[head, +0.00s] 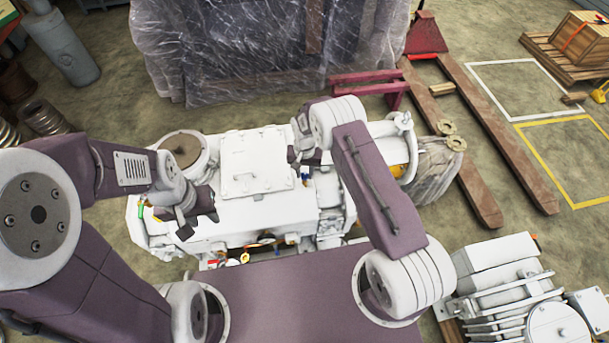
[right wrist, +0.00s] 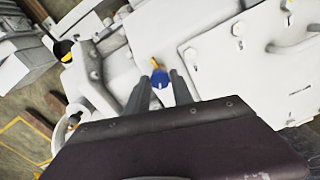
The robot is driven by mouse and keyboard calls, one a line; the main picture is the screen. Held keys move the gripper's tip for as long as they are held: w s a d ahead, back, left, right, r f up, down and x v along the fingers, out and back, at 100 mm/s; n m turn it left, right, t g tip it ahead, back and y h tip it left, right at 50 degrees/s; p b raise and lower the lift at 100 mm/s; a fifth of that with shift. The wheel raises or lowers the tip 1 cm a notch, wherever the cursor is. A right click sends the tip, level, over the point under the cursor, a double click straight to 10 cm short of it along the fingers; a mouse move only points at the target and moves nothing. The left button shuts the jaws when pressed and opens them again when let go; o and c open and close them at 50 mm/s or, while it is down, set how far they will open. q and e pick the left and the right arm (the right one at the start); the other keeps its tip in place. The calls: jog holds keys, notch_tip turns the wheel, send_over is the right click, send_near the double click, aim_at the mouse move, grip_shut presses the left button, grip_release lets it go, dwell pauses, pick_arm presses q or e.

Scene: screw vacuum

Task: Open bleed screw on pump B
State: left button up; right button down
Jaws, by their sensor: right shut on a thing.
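A white pump (head: 265,215) stands in the middle of the head view; no letter on it is readable. A small screw with a blue head and brass-coloured stem shows on its top in the right wrist view (right wrist: 160,79). My right gripper (right wrist: 161,82) reaches down to it, with its two dark fingers on either side of the blue head, shut on it. In the head view a bit of blue (head: 305,175) shows just below the right gripper (head: 304,160). My left gripper (head: 199,225) hangs above the pump's left part, its fingers apart and empty.
A second grey-white machine (head: 520,290) stands at the lower right. Plastic-wrapped goods (head: 265,50) stand behind the pump. A red pallet truck (head: 480,140) lies to the right, near a wooden crate (head: 580,40).

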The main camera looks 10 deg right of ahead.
jog(key=n+b, duration=0.3)
jog(key=n, duration=0.1)
jog(key=shift+f, duration=0.15)
jog(key=shift+n+b, duration=0.85)
jog(key=shift+n, duration=0.75)
jog(key=shift+r, duration=0.2)
jog(key=c, duration=1.1)
grip_release()
